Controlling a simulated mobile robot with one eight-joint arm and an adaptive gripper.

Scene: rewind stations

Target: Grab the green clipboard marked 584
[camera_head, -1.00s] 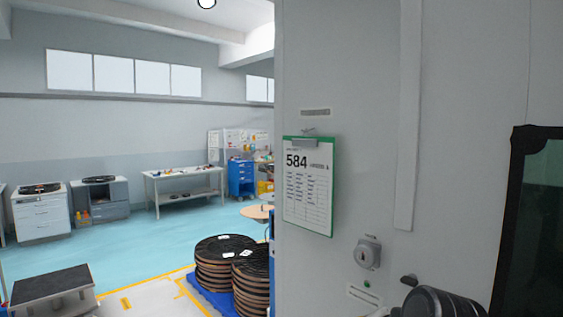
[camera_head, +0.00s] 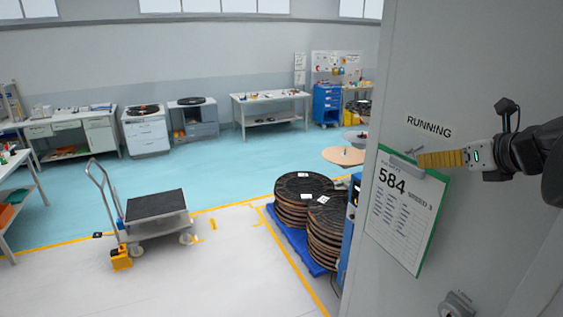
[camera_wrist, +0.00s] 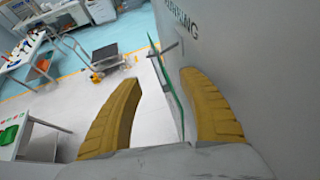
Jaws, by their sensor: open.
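The green clipboard (camera_head: 408,208) marked 584 hangs on the grey cabinet wall at the right of the head view, with a white sheet and a metal clip at its top. My gripper (camera_head: 422,160) reaches in from the right, its yellow fingers at the clipboard's top edge by the clip. In the wrist view my gripper (camera_wrist: 163,95) is open, and the clipboard (camera_wrist: 168,88) shows edge-on between the two yellow fingers. The right finger lies close to the wall. I cannot tell whether either finger touches the board.
The cabinet wall (camera_head: 475,225) stands right behind the clipboard, with a key switch (camera_head: 457,304) below. Stacked reels (camera_head: 303,196) sit on a blue pallet to the left. A trolley (camera_head: 155,215) stands on open floor farther left.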

